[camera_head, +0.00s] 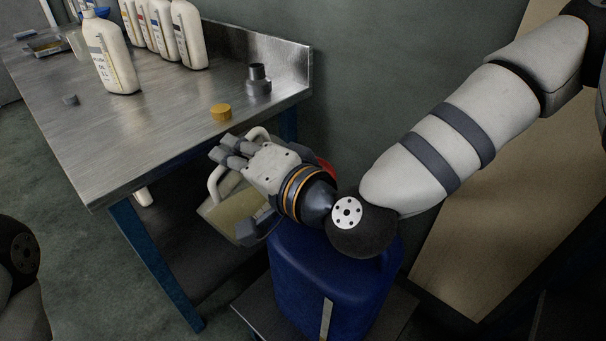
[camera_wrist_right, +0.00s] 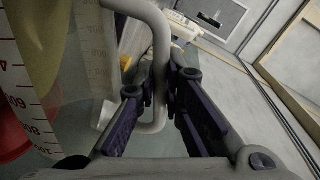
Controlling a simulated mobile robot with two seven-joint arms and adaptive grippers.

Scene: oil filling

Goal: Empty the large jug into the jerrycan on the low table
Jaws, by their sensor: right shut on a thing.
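The large jug (camera_head: 228,215) is clear with a pale handle and holds some yellowish liquid. It is tilted beside the workbench, close to the top of the blue jerrycan (camera_head: 325,285). My right gripper (camera_head: 232,152) is shut on its handle, which shows between the fingers in the right wrist view (camera_wrist_right: 160,85). The jug's graduated wall (camera_wrist_right: 32,85) fills the left of that view. The jerrycan stands upright on the low table (camera_head: 252,302). A red part (camera_head: 326,172) shows behind my wrist. My wrist hides the jerrycan's opening and the jug's spout, so I cannot tell whether liquid flows.
The metal workbench (camera_head: 150,135) at the left carries a front white bottle (camera_head: 110,58), several more bottles behind, a yellow cap (camera_head: 221,112), a grey fitting (camera_head: 258,80) and a tray (camera_head: 48,47). A wooden panel (camera_head: 480,225) stands at the right.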

